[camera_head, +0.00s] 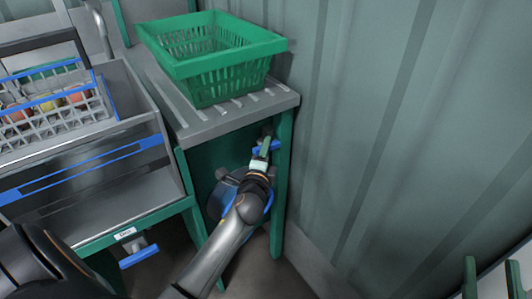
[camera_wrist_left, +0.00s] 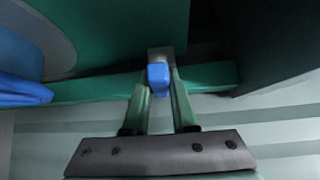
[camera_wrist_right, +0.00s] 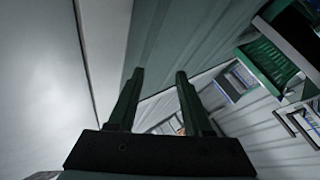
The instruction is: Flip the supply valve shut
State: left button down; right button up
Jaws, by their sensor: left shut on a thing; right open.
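A valve with a blue handle (camera_head: 274,145) is mounted at the right end of the green stand, below the grey slatted top. The handle lies roughly crosswise in the head view, partly covered by my left gripper (camera_head: 263,152). In the left wrist view my left gripper (camera_wrist_left: 160,95) has its two fingers on either side of the blue handle end (camera_wrist_left: 158,76) and is shut on it. The valve body is mostly hidden.
A green basket (camera_head: 225,85) stands on the slatted top. A second blue lever (camera_head: 140,257) with a white label (camera_head: 125,234) is under the metal trough (camera_head: 90,160) at left. A blue-rimmed round thing sits behind my left arm. The ribbed wall (camera_head: 390,120) closes the right side.

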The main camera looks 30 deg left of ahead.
pick_arm(q)
jog(key=shift+f+n+t+b, duration=0.1)
jog(key=shift+n+t+b, duration=0.3)
jog(key=shift+b, duration=0.85)
jog(key=shift+d, duration=0.1)
jog(key=c, duration=0.7)
grip_release()
pick_arm(e)
jog(key=s+a+r+n+t+y, duration=0.1)
jog(key=s+r+n+y, duration=0.4)
jog(key=r+y, duration=0.2)
jog(key=shift+s, duration=0.3)
pick_arm(q)
jog(key=shift+s, duration=0.1)
pick_arm(e)
jog(key=shift+s, duration=0.1)
